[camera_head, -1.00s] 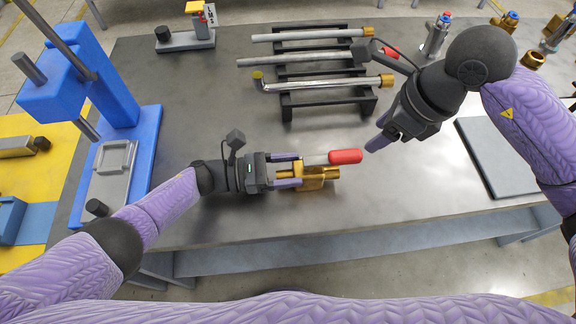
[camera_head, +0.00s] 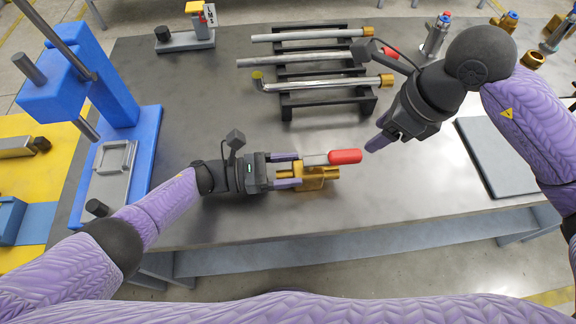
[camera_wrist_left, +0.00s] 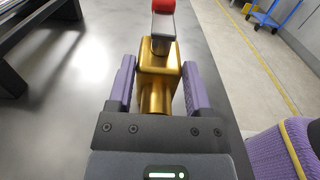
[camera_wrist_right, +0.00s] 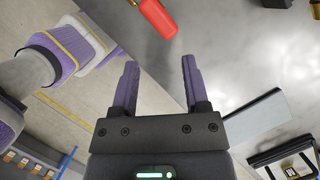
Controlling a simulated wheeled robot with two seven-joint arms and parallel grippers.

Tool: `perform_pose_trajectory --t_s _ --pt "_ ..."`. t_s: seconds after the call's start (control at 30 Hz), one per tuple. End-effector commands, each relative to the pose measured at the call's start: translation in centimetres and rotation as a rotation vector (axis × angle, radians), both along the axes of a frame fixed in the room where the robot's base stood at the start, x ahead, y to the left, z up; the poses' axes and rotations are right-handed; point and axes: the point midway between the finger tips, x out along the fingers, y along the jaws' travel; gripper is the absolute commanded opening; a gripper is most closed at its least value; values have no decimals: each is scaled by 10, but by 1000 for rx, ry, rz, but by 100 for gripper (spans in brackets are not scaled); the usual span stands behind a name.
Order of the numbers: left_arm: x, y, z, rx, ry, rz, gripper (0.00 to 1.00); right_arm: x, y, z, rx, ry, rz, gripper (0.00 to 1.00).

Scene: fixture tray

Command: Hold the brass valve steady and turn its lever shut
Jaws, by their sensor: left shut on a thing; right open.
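The brass valve (camera_head: 318,178) lies on the grey table near its front edge; its body also shows in the left wrist view (camera_wrist_left: 157,62). Its lever has a red grip (camera_head: 345,156) and points right, along the valve; the red grip also shows in the right wrist view (camera_wrist_right: 158,17). My left gripper (camera_head: 298,171) is shut on the valve body from the left, one finger on each side, as the left wrist view (camera_wrist_left: 158,85) shows. My right gripper (camera_head: 377,141) is open and empty, just right of the red grip and apart from it.
A black rack (camera_head: 328,103) with several metal pipes stands behind the valve. A blue press (camera_head: 117,110) stands at the left. A grey plate (camera_head: 497,157) lies at the right. The table (camera_head: 240,218) around the valve is clear.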

Motion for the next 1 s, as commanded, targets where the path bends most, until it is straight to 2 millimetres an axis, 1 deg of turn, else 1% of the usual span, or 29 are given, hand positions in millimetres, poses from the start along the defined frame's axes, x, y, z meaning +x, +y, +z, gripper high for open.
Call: perform_pose_trajectory --t_s 0.03,0.07,0.1,0.17,0.2,0.27,0.3,0.33,0.43,0.53,0.63,0.7,0.8,0.83,0.9,1.0 --pt "0 0 0 0 0 1 0 0 0 0 0 0 0 59" --pt "0 0 0 0 0 1 0 0 0 0 0 0 0 57" --pt "0 0 0 0 0 1 0 0 0 0 0 0 3 48" --pt "0 0 0 0 0 1 0 4 2 -2 -1 3 33 36" --pt "0 0 0 0 0 1 0 9 4 -5 -5 9 79 27" --pt "0 0 0 0 -1 1 0 20 9 -12 -14 18 197 14" --pt "0 0 0 0 0 1 0 30 15 -18 -20 26 307 6" --pt "0 0 0 -1 -1 1 0 37 19 -23 -26 31 405 0" --pt "0 0 0 -1 -1 1 0 58 37 -38 -41 38 769 0" --pt "0 0 0 -1 -1 1 0 75 50 -45 -52 33 1134 0" --pt "0 0 0 0 0 1 0 89 55 -42 -64 19 1478 0" --pt "0 0 0 0 0 1 0 98 55 -33 -75 4 1687 0" --pt "0 0 0 0 0 1 0 107 50 -15 -93 -19 1920 0" --pt "0 0 0 0 0 1 0 109 49 -10 -98 -26 1974 0" --pt "0 0 0 0 0 1 0 113 46 1 -108 -38 2072 0" --pt "0 0 0 0 0 1 0 115 43 11 -119 -52 2151 0"
